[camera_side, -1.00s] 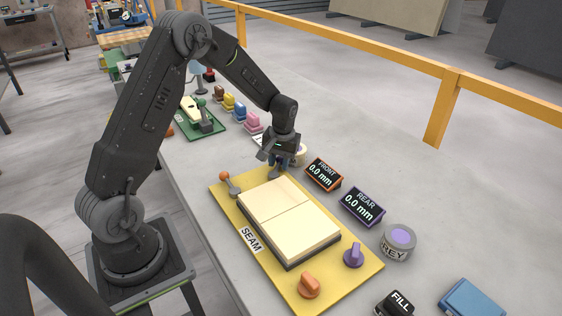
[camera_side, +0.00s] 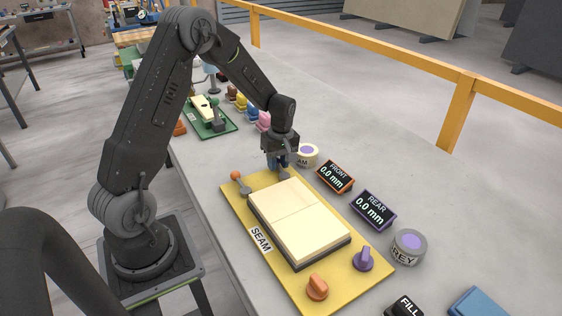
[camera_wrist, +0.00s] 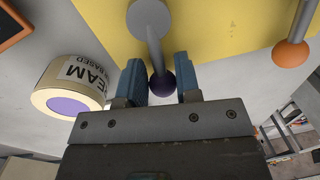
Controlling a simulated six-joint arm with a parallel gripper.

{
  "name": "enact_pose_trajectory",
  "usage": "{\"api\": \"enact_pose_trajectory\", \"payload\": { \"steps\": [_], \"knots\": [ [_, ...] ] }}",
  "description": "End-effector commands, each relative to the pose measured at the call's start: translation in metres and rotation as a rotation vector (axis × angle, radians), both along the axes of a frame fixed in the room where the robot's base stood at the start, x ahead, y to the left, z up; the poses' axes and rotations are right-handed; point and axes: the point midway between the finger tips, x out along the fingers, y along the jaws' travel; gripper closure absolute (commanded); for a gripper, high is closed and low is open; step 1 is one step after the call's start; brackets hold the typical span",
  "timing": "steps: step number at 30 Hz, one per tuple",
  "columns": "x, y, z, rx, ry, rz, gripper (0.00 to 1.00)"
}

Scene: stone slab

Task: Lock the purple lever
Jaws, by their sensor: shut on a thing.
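The purple lever's dark purple ball (camera_wrist: 161,84) sits between the blue fingers of my gripper (camera_wrist: 160,78) in the wrist view. Its grey arm (camera_wrist: 154,45) runs from the ball to a round grey pivot on the yellow board (camera_wrist: 230,25). My gripper is shut on the purple lever at the far corner of the board, in the side view (camera_side: 278,161). There the fingers hide the ball, and only the grey pivot end (camera_side: 284,175) shows.
An orange-balled lever (camera_side: 236,176) stands at the board's left corner. Two cream slabs (camera_side: 298,218) lie on the board, with orange (camera_side: 317,287) and purple (camera_side: 363,258) knobs near its front.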

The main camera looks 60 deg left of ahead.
Motion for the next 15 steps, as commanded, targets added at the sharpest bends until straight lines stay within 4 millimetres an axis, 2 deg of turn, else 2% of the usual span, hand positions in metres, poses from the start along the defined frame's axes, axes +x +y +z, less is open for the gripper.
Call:
{"api": "enact_pose_trajectory", "payload": {
  "steps": [15],
  "knots": [
    [-0.0047,-0.0001,-0.0001,-0.001,0.002,0.091,1.00]
  ]
}}
